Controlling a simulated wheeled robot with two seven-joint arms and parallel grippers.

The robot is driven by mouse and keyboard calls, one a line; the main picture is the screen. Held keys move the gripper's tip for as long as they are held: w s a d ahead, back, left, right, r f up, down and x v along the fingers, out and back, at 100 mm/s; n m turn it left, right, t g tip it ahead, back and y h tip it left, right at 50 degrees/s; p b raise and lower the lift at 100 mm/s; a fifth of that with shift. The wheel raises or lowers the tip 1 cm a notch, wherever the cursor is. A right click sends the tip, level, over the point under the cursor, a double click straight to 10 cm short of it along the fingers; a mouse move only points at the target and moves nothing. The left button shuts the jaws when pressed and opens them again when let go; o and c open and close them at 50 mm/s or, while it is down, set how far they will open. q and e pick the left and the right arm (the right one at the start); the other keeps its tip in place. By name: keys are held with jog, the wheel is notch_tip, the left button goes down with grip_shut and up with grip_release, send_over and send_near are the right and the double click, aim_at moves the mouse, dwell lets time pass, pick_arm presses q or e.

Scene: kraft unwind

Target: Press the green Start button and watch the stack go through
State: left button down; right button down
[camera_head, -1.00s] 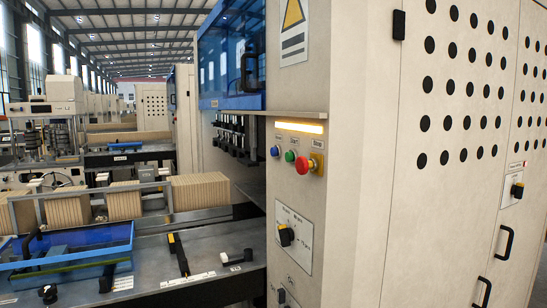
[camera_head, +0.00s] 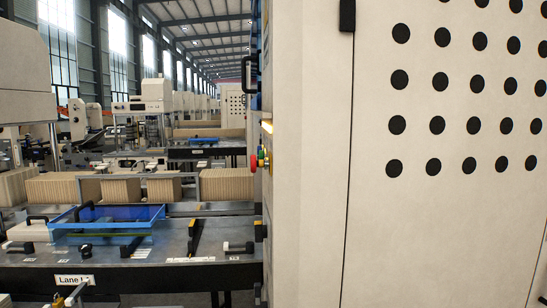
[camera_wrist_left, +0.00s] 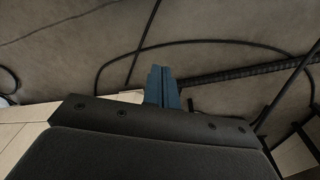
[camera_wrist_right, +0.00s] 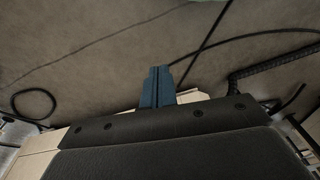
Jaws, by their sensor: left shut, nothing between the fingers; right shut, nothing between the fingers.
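The control panel is seen almost edge-on in the head view. Paper-coloured stacks (camera_head: 113,190) stand in a row behind the lane table (camera_head: 110,275). My left gripper (camera_wrist_left: 161,70) is shut and empty above the floor in the left wrist view. My right gripper (camera_wrist_right: 158,70) is shut and empty above the floor in the right wrist view. Neither gripper shows in the head view.
The beige cabinet (camera_head: 315,200) with round black holes fills the right half of the head view, very close. A blue clear cover (camera_head: 140,214) lies on the lane table. Black cables (camera_wrist_left: 215,42) run across the floor under my grippers.

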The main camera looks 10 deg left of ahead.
pick_arm(q)
jog(key=shift+a, duration=0.15)
pick_arm(e)
jog(key=shift+w, duration=0.1)
